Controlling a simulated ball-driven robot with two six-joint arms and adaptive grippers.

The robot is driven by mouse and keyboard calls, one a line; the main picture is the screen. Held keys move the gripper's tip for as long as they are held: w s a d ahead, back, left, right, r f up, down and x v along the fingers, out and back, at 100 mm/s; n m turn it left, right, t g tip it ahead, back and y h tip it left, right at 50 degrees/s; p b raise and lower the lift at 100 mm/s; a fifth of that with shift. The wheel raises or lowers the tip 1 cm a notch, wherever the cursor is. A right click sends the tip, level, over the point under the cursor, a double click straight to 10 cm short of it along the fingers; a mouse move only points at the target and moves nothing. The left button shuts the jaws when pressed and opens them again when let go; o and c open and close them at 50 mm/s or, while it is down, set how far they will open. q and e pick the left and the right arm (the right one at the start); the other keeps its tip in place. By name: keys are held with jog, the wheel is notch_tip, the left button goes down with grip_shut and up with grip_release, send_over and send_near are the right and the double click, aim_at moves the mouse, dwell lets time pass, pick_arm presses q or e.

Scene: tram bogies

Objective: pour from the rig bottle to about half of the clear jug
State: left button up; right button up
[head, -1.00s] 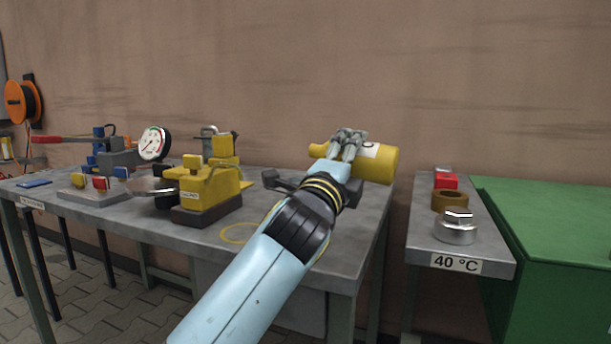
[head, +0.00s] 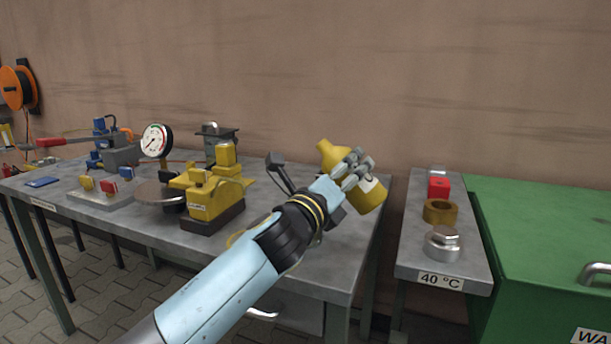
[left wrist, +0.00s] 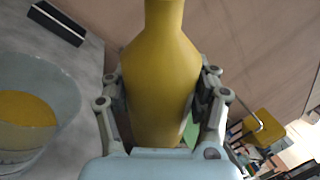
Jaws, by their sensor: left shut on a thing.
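The yellow rig bottle (head: 371,197) is in my left gripper (head: 354,170), above the right end of the grey workbench. It is tilted, its neck up and to the left in the head view; no stream shows. In the left wrist view the bottle (left wrist: 162,85) sits between both fingers of the gripper (left wrist: 164,112), which is shut on it. The clear jug (left wrist: 62,88) stands at the left of that view with yellow liquid, its surface roughly halfway up. In the head view I cannot make out the jug behind my arm. My right gripper is not in view.
The workbench (head: 90,208) carries a yellow-and-black device (head: 212,195), a gauge (head: 156,140) and a black-handled tool (head: 279,170). At right, a side table (head: 412,240) marked 40 °C holds several small parts, beside a green chest (head: 545,240).

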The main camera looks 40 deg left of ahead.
aim_at(348, 198)
pick_arm(q)
jog(key=shift+a+f+m+h+p, duration=0.15)
jog(key=shift+m+h+p, duration=0.3)
jog(key=shift+m, duration=0.65)
jog(key=shift+w+d+m+g+p, duration=0.1)
jog(key=shift+d+m+g+p, duration=0.35)
jog(key=shift+m+p, duration=0.7)
jog(key=f+m, duration=0.1)
jog(key=d+f+m+g, duration=0.1)
jog(key=f+m, duration=0.1)
jog(key=shift+w+f+m+h, duration=0.1)
jog(key=shift+f+m+h, duration=0.15)
jog(key=shift+f, duration=0.05)
jog(key=shift+d+m+p, duration=0.15)
jog(key=shift+m+p, duration=0.25)
jog(key=shift+p, duration=0.3)
jog(key=shift+d+m+p, duration=0.1)
jog(key=shift+m+p, duration=0.25)
jog(key=shift+m, duration=0.15)
notch_tip(348, 198, up, 5)
jog(key=p, duration=0.5)
jog(key=shift+f, duration=0.2)
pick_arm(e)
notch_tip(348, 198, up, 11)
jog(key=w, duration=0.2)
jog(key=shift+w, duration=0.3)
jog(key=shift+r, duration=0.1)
